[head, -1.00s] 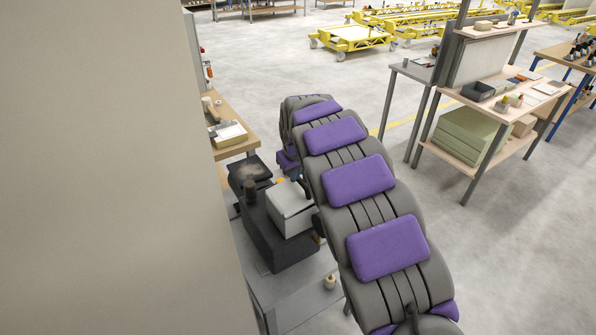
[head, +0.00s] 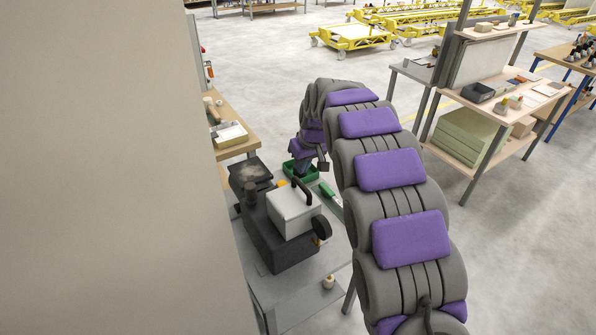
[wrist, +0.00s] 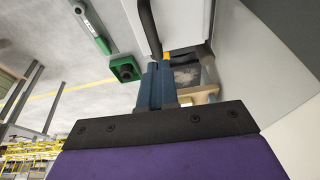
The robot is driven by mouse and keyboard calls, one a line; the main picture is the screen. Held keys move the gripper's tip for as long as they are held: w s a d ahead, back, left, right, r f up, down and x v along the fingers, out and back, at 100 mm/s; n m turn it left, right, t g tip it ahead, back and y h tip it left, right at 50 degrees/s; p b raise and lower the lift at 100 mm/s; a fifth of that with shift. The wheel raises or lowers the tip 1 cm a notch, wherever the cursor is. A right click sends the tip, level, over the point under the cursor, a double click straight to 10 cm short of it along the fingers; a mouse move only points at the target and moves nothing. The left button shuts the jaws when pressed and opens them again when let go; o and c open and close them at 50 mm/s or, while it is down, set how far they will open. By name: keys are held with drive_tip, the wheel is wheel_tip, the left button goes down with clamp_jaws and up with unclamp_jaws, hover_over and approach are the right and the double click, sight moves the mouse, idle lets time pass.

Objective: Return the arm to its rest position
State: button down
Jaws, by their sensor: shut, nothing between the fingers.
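My arm, grey with purple pads, reaches from the bottom right of the head view up to a bend near the middle. My gripper (head: 304,167) hangs down from the bend beside a small green tray (head: 292,170) on a grey bench. In the wrist view my gripper (wrist: 159,68) shows two blue fingers together, with nothing between them. They point towards the bench items, close in the picture to the white box (wrist: 178,20) with its black handle. I cannot tell the exact gap.
A dark machine (head: 272,243) holds the white box (head: 293,211) on the grey bench (head: 318,302). A green-handled tool (head: 327,190) lies near my arm. A beige wall (head: 95,180) blocks the left. A shelved workbench (head: 483,90) stands right; open floor lies between.

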drive_tip(key=shift+s+v, duration=0.35)
drive_tip(key=shift+v, duration=4.2)
drive_tip(key=s+d+m+g+h, duration=0.1)
drive_tip(key=s+d+m, duration=0.1)
drive_tip(key=s+d, duration=0.45)
drive_tip(key=s+d+m+g, duration=0.1)
drive_tip(key=s+d, duration=0.3)
drive_tip(key=s, duration=0.6)
drive_tip(key=s+d+f+m+g, duration=0.1)
drive_tip(key=s+d+f, duration=0.1)
drive_tip(key=s, duration=1.3)
drive_tip(key=s+d+f+m+g+h, duration=0.1)
drive_tip(key=s+d+f+m, duration=0.1)
drive_tip(key=s, duration=1.3)
drive_tip(key=shift+s+d+f+g+b, duration=0.25)
drive_tip(key=shift+d+f+b, duration=0.2)
drive_tip(key=shift+f, duration=0.85)
drive_tip(key=shift+a, duration=0.15)
